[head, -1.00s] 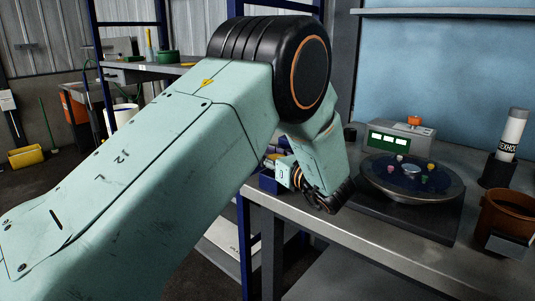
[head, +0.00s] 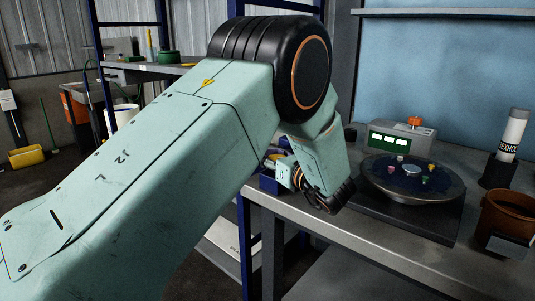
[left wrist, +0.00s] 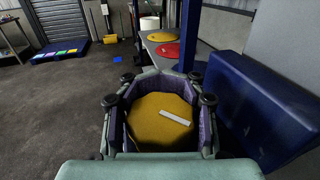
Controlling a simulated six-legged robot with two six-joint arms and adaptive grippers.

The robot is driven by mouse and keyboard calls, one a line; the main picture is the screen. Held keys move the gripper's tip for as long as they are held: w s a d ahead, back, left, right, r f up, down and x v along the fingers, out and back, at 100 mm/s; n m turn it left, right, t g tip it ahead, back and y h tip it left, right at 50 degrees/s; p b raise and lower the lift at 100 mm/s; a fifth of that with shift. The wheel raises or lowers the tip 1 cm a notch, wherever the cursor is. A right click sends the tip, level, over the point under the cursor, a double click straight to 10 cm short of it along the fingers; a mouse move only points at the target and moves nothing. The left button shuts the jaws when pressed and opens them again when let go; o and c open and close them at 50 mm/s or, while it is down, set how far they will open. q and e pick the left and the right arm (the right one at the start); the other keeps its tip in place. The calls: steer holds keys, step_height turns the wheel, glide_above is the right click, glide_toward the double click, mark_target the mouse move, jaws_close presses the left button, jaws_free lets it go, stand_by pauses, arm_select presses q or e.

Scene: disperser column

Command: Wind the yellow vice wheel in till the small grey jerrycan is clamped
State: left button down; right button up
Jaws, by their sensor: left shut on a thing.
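The yellow vice wheel (left wrist: 155,122) fills the space between the fingers of my left gripper (left wrist: 160,110) in the left wrist view. It is a flat yellow face with a pale bar mark on it. The gripper's dark pads stand around its rim, and the gripper is shut on it. A blue block (left wrist: 268,105), seemingly the vice body, stands close on the right. In the head view my left gripper (head: 283,170) is at the bench's left end, by a blue part of the vice (head: 268,184), mostly hidden by my arm. I cannot make out the grey jerrycan. My right gripper is not in view.
On the bench (head: 350,234) stand a round dark turntable (head: 412,178) with small coloured pieces, a grey meter box (head: 400,138), a white cylinder (head: 512,135) and a brown pot (head: 505,215). The left wrist view shows red (left wrist: 168,50) and yellow discs on a farther table.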

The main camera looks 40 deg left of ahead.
arm_select(q)
steer(key=shift+s+f, duration=0.1)
steer(key=shift+f, duration=0.25)
stand_by(0.4)
steer(key=c, duration=1.5)
jaws_free()
steer(key=o, duration=0.5)
steer(key=shift+d+r, duration=0.15)
steer(key=shift+r, duration=0.05)
steer(key=shift+c, duration=0.2)
steer(key=shift+o, duration=0.4)
steer(key=shift+r, duration=0.1)
steer(key=v, duration=0.6)
steer(key=shift+d, duration=0.2)
steer(key=shift+s+d, duration=0.15)
steer(key=shift+d, duration=0.25)
